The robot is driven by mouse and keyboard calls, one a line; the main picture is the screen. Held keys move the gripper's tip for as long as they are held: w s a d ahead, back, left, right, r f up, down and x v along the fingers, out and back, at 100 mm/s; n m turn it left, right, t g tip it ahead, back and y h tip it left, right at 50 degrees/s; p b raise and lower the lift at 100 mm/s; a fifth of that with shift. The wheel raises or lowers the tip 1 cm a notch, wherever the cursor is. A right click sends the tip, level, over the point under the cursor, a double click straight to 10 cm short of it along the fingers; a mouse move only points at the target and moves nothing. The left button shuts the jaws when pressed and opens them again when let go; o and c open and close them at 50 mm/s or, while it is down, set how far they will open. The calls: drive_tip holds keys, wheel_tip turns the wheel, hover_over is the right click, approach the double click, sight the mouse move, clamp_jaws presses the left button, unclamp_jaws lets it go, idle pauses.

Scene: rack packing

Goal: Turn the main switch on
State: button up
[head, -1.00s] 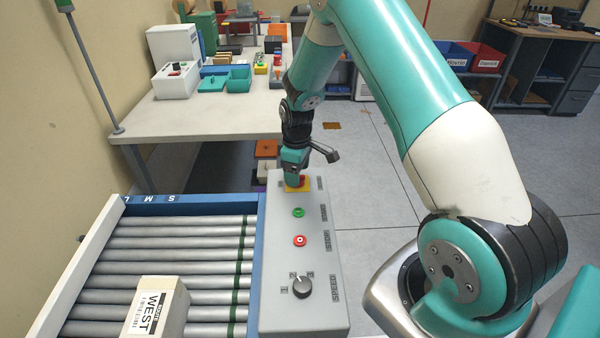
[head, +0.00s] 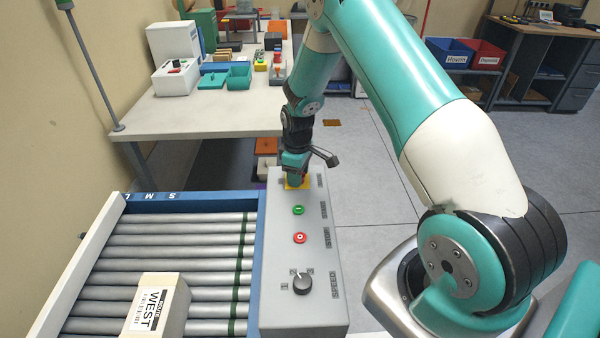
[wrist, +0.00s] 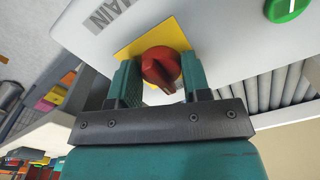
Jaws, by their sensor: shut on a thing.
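The main switch (wrist: 161,68) is a red rotary knob on a yellow square plate, beside the partly visible label "MAIN" (wrist: 104,16) in the wrist view. In the head view its yellow plate (head: 298,186) shows at the far end of the grey control panel (head: 283,261). My gripper (wrist: 158,80) is shut on the red knob, with one teal finger on each side of it. In the head view my gripper (head: 296,172) points down over the switch and hides most of the knob.
The panel also carries a green start button (head: 298,210), a red stop button (head: 299,238) and a black speed knob (head: 302,284). A roller conveyor (head: 170,262) with a box marked WEST (head: 155,306) lies to the left. A white table (head: 200,108) stands behind.

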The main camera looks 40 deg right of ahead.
drive_tip(key=shift+m, duration=0.4)
drive_tip(key=m+b, duration=0.1)
drive_tip(key=m, duration=0.2)
drive_tip(key=shift+m, duration=0.4)
drive_tip(key=m, duration=0.4)
drive_tip(key=shift+w+m+b, duration=0.1)
drive_tip(key=shift+m+b, duration=0.2)
drive_tip(key=shift+b, duration=0.1)
drive_tip(key=m, duration=0.4)
drive_tip(key=shift+b, duration=0.3)
drive_tip(key=m, duration=0.5)
drive_tip(key=shift+d, duration=0.1)
drive_tip(key=shift+m, duration=0.3)
drive_tip(key=o, duration=0.9)
drive_tip(key=shift+r, duration=0.1)
